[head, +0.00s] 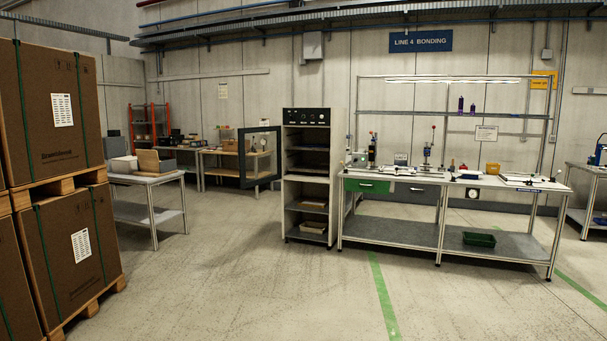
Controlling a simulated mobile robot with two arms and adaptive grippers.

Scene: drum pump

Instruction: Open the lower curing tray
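A tall grey cabinet (337,170) with a black control panel (306,117) stands near the middle of the head view. It looks like the curing unit. Its dark-framed glass door (245,160) stands swung open to the left. Inside the upper chamber are dark tray-like levels; the lower tray (307,170) appears to lie near the chamber's bottom, and I cannot tell how far in it sits. Open shelves below hold flat, light-coloured items (312,226). Neither of my grippers is in view.
A workbench (390,238) with a green drawer (367,186) adjoins the cabinet's right. A small table (146,182) stands to the left. Stacked cartons (62,140) on pallets fill the near left. The floor before the cabinet is clear, with a green line (382,295).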

